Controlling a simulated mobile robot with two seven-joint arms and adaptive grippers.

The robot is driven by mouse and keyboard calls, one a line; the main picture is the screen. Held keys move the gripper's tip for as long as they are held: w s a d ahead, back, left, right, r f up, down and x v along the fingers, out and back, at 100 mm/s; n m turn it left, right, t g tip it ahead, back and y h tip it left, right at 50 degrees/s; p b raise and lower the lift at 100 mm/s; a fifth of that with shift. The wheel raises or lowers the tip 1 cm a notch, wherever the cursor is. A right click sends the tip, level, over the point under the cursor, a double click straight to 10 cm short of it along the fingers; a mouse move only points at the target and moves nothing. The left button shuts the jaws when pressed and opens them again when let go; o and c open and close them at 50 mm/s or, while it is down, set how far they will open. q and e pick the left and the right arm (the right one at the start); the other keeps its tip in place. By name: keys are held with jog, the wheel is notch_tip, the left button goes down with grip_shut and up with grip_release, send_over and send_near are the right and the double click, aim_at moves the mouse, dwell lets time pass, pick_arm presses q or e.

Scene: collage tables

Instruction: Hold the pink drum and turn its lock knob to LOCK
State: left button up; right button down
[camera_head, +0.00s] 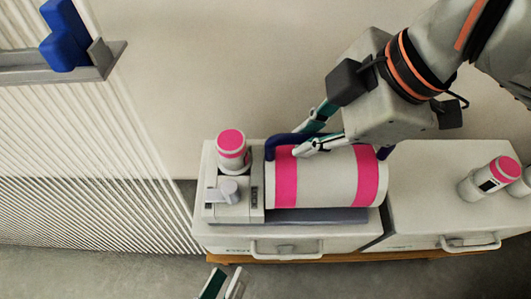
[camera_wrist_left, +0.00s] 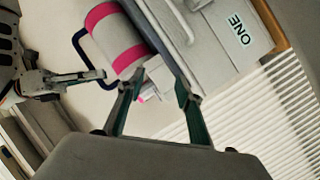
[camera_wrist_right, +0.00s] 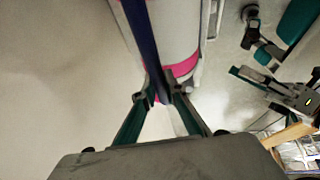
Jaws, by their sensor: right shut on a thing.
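The white drum (camera_head: 325,180) with pink bands lies on its side on a grey base; it also shows in the left wrist view (camera_wrist_left: 118,40). Its dark blue handle (camera_head: 281,143) runs along the far side. My right gripper (camera_head: 300,142) is shut on that handle, and the right wrist view shows the handle (camera_wrist_right: 143,40) between its fingers. The grey lock knob (camera_head: 229,190) stands on a panel at the drum's left end; its label is too small to read. My left gripper (camera_head: 225,272) is open and empty, in front of the panel and apart from the knob.
A pink-topped white canister (camera_head: 231,148) stands behind the knob. The drum's cabinet has a front handle (camera_head: 286,250). Pink-topped jars (camera_head: 490,178) lie or stand on the right cabinet. A blue object (camera_head: 63,45) sits on a grey ledge at upper left, above a slatted panel.

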pick_arm(q)
jog(key=w+a+r+m+t+h, duration=0.1)
jog(key=w+a+r+t, duration=0.2)
jog(key=r, duration=0.2)
jog(key=w+a+r+t+h, duration=0.1)
jog(key=w+a+r+t, duration=0.2)
jog(key=r, duration=0.2)
jog(key=m+g+h, duration=0.5)
jog(key=m+g, duration=0.1)
jog(key=m, duration=0.7)
send_near(224, 195)
jog(key=shift+x, duration=5.7)
jog(key=shift+r, duration=0.1)
grip_shut()
